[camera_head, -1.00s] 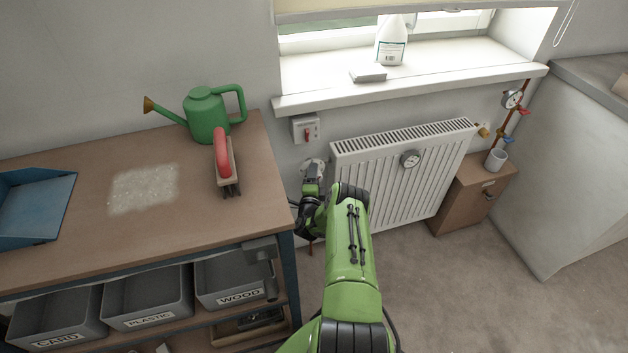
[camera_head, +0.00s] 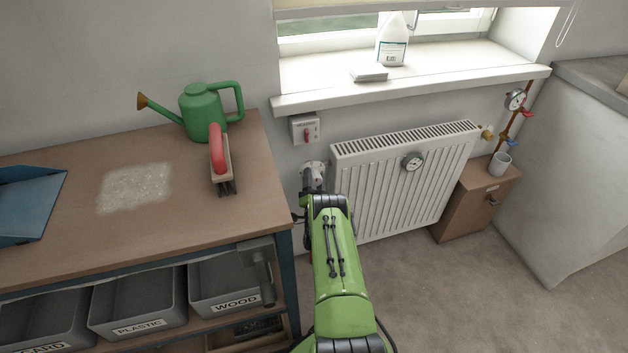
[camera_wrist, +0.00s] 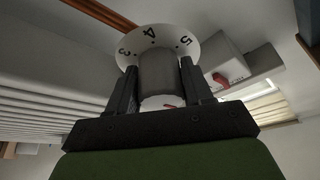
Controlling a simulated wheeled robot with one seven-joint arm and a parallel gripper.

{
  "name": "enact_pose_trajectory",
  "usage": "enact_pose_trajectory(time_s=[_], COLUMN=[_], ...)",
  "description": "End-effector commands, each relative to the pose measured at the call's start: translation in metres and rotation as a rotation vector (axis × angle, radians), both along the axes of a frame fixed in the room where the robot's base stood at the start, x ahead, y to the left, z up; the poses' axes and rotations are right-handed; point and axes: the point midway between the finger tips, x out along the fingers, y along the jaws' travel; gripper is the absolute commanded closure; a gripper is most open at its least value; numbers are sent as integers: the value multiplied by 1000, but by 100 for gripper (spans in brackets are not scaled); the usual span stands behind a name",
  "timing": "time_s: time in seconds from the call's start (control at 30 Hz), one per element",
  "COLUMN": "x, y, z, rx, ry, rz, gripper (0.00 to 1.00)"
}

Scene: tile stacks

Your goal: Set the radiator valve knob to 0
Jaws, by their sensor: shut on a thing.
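The radiator valve knob (camera_wrist: 160,75) is a grey cylinder in front of a white number dial (camera_wrist: 198,49), seen in the wrist view. The dial shows 3, 4 and 5 along its visible edge; the other numbers are hidden. My gripper (camera_wrist: 162,84) is shut on the knob, with one dark finger on each side. A small red mark shows low on the knob's end. In the head view the knob and dial (camera_head: 314,168) show pale at the radiator's left end, partly covered by my arm. The white radiator (camera_head: 372,192) hangs under the window.
A red-switched wall box (camera_head: 304,130) sits above the valve. The workbench (camera_head: 230,222) with a green watering can (camera_head: 204,112) and a red-handled brush (camera_head: 220,160) stands close on the left. The windowsill (camera_head: 430,82) juts out above. Open floor lies at right.

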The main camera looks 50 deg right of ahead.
Motion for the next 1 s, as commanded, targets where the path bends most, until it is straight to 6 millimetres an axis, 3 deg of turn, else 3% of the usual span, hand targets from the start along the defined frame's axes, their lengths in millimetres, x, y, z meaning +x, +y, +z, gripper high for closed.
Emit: enact_pose_trajectory(time_s=[0.63, 0.67, 0.7, 0.8, 1.0], x=[-1, -1, -1, 0, 0], y=[0, 0, 0, 0, 0], z=[-2, -2, -2, -2, -1], rx=[-42, -42, -42, -42, -42], ry=[29, 29, 29, 27, 26], rz=[0, 0, 0, 0, 0], gripper=[80, 47, 40, 29, 29])
